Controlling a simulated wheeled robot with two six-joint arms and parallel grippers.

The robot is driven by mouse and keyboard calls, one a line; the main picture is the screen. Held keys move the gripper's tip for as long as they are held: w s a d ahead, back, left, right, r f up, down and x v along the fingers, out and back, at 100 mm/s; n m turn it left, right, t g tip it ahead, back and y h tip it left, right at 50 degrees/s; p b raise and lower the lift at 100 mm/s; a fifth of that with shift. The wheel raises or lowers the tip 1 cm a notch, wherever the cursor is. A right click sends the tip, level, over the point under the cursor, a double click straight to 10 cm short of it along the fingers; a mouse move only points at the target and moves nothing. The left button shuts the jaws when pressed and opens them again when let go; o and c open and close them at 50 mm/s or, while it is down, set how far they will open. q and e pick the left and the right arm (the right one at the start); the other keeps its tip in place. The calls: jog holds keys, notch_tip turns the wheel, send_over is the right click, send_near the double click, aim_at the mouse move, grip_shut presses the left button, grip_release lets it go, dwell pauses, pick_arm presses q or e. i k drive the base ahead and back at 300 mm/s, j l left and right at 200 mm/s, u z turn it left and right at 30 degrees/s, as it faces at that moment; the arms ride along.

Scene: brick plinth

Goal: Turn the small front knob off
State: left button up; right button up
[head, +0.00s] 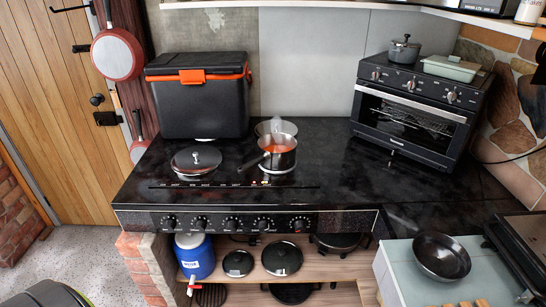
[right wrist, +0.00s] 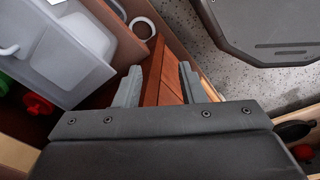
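A black cooktop (head: 230,140) has a front panel (head: 345,222) with a row of several dark knobs: the leftmost (head: 169,223), the middle one (head: 231,223) and the rightmost (head: 299,224) among them. I cannot tell which is the small front knob or how each is turned. A steel saucepan (head: 280,160) with orange contents stands on the cooktop. My right gripper (right wrist: 158,88) shows in the right wrist view, its two fingers apart with nothing between them. It is away from the knobs, above boxes and floor. My left gripper is in neither view.
A covered pan (head: 196,160) and black cooler (head: 200,100) stand on the cooktop's left. A toaster oven (head: 412,112) is at right. Below the panel, a shelf holds a blue jug (head: 195,258) and dark pans (head: 282,258).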

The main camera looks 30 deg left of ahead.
aim_at(264, 226)
jog(key=k+j+u, duration=0.1)
jog(key=u, duration=0.25)
jog(key=j+u, duration=0.35)
jog(key=k+j+u, duration=0.1)
jog(key=u, duration=0.25)
jog(key=z, duration=0.2)
